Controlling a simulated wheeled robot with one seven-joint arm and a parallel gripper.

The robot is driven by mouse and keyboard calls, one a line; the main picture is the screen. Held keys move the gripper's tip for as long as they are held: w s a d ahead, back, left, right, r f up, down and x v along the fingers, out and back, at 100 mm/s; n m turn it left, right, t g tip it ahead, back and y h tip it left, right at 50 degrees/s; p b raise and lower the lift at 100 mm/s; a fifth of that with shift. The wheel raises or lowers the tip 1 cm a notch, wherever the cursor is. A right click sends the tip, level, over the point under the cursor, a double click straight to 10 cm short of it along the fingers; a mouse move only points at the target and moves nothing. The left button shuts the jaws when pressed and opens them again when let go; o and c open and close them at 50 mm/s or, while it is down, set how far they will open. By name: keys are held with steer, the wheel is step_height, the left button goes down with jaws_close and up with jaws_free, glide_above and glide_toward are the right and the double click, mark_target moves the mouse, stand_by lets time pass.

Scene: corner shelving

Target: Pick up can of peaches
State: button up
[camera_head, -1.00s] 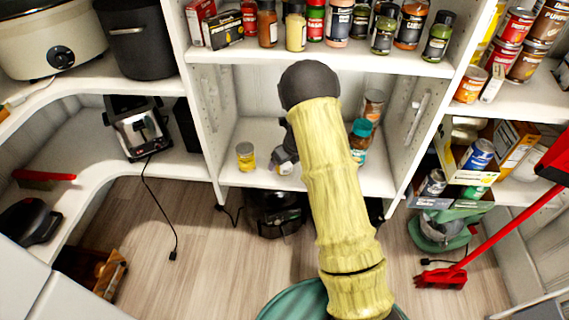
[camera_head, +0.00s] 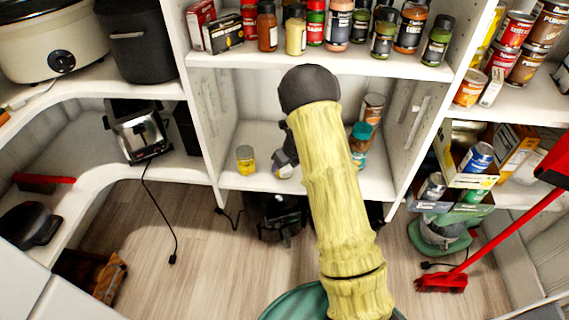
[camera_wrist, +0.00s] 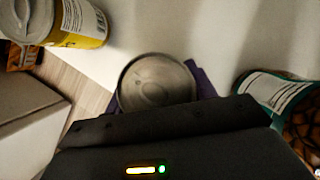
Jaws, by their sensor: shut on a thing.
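A can with a bare grey metal top (camera_wrist: 155,82) stands between the fingers of my gripper (camera_wrist: 158,92) in the wrist view. In the head view my gripper (camera_head: 286,158) is low in the middle shelf bay, shut on this can (camera_head: 283,171). My arm and gripper hide most of it, and I cannot read its label. The can appears upright and at shelf level; I cannot tell whether it touches the shelf.
A yellow-labelled can (camera_head: 245,159) stands just left of the gripper. A teal-lidded jar (camera_head: 360,143) and a taller can (camera_head: 372,107) stand to the right. The upper shelf (camera_head: 330,67) is above my arm. A red broom (camera_head: 441,283) leans at right.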

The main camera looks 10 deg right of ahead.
steer(key=shift+s+r+p, duration=0.15)
steer(key=shift+r+p, duration=0.2)
steer(key=shift+r, duration=0.15)
step_height(320, 180, up, 7)
steer(key=p, duration=0.4)
steer(key=shift+f, duration=0.15)
steer(key=s+d+b, duration=0.3)
steer(key=s, duration=0.6)
steer(key=s+d+b, duration=0.3)
steer(key=s+d, duration=0.1)
steer(key=s, duration=0.5)
steer(key=shift+s+d+f+b, duration=0.2)
steer(key=shift+f+b, duration=0.1)
steer(key=shift+b, duration=0.1)
steer(key=shift+w+a, duration=0.1)
steer(key=w+a+f+n+g, duration=0.2)
steer(key=n+g, duration=0.1)
steer(key=n, duration=0.7)
steer(key=w+a+f+n+g+h, duration=0.1)
steer(key=a+f+n+g, duration=0.1)
steer(key=n, duration=0.8)
steer(key=w+a+f+n+g+h, duration=0.1)
steer(key=w+a+f+n+g, duration=0.1)
steer(key=n, duration=0.8)
steer(key=shift+w+a+f+n+g+p, duration=0.25)
steer(key=shift+w+a+n+g+p, duration=0.15)
steer(key=shift+a+g, duration=0.45)
